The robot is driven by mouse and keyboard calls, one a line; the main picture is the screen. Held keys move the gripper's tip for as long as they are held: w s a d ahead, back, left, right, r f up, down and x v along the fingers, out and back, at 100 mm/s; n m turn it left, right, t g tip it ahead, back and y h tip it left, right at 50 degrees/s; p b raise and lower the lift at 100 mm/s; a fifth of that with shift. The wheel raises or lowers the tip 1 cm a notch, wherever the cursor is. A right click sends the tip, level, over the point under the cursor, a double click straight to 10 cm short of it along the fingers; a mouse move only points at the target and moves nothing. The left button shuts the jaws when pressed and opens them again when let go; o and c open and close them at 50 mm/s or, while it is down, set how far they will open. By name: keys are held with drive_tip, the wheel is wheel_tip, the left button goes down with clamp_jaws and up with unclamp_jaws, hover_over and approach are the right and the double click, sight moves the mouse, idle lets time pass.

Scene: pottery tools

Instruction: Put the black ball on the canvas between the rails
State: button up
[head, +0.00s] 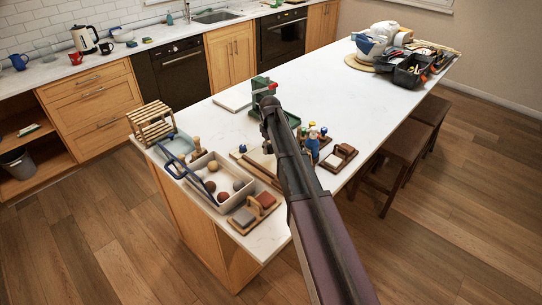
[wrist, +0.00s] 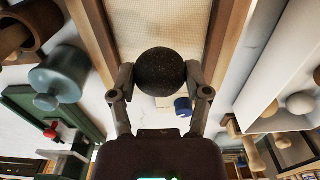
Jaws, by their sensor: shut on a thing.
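The black ball (wrist: 161,75) is dark and speckled. In the wrist view my gripper (wrist: 161,88) is shut on it, with one finger on each side. The pale woven canvas (wrist: 160,25) lies beyond the ball, between a left wooden rail (wrist: 97,35) and a right wooden rail (wrist: 232,35). The ball overlaps the canvas's near part in this view; I cannot tell how high it is above it. In the head view part of the canvas (head: 259,158) shows beside my arm, which hides the ball.
A white tray (head: 222,209) with several balls stands left of the canvas in the head view. A green device (head: 259,86) stands behind my arm. Wooden blocks (head: 340,157) and small bottles (head: 313,141) stand to the right. The countertop (head: 330,90) has free room towards the back.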

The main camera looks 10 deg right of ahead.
sight(270, 150)
drive_tip(key=shift+f, duration=0.15)
drive_tip(key=shift+f+b, duration=1.75)
drive_tip(key=shift+b, duration=0.15)
drive_tip(key=shift+f, duration=0.2)
drive_tip(key=o, duration=1.2)
drive_tip(key=shift+r, duration=0.1)
drive_tip(key=shift+r, duration=0.15)
wheel_tip(270, 150, up, 12)
drive_tip(key=p, duration=1.2)
